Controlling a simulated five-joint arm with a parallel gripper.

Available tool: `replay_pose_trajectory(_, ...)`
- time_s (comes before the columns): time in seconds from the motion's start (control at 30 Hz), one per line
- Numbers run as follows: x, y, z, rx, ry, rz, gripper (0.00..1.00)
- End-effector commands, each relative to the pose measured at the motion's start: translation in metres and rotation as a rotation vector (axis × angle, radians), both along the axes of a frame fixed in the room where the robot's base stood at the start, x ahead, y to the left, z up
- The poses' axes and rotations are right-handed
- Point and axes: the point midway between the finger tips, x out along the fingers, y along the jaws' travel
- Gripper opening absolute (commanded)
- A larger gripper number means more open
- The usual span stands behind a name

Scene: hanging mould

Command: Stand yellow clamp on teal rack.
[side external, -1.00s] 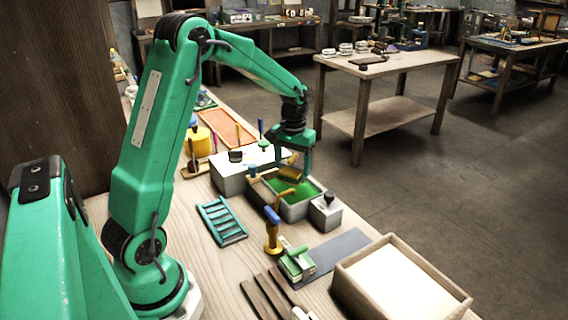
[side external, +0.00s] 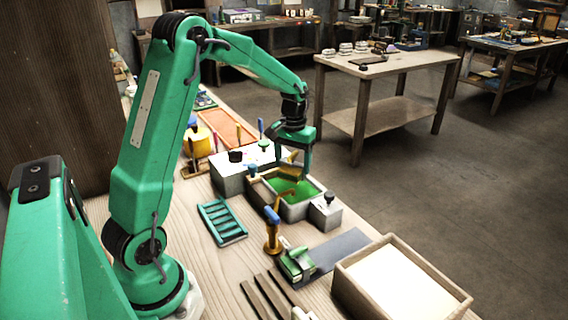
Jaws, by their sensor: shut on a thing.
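My gripper (side external: 293,162) points down over a grey basin with a green inside (side external: 313,188). It is shut on the yellow clamp (side external: 289,169), which shows as a small yellow piece between the fingers, above the basin's back part. The fingers hide part of the clamp, and its exact tilt is hard to tell. The teal rack (side external: 222,221), a slatted frame, lies on the wooden bench to the left of and nearer than the basin. The rack is empty and apart from my gripper.
A brass tap with a blue handle (side external: 272,234) stands between rack and basin. A grey block with a black knob (side external: 325,213) is at the basin's right. A green-and-white tool (side external: 296,264), dark strips and a wooden tray (side external: 345,282) are in front.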

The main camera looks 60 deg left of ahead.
Motion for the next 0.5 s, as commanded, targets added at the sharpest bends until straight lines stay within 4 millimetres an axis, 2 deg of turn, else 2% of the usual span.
replay_pose_trajectory(0.5,0.001,0.000,0.077,0.002,-0.005,0.000,0.44)
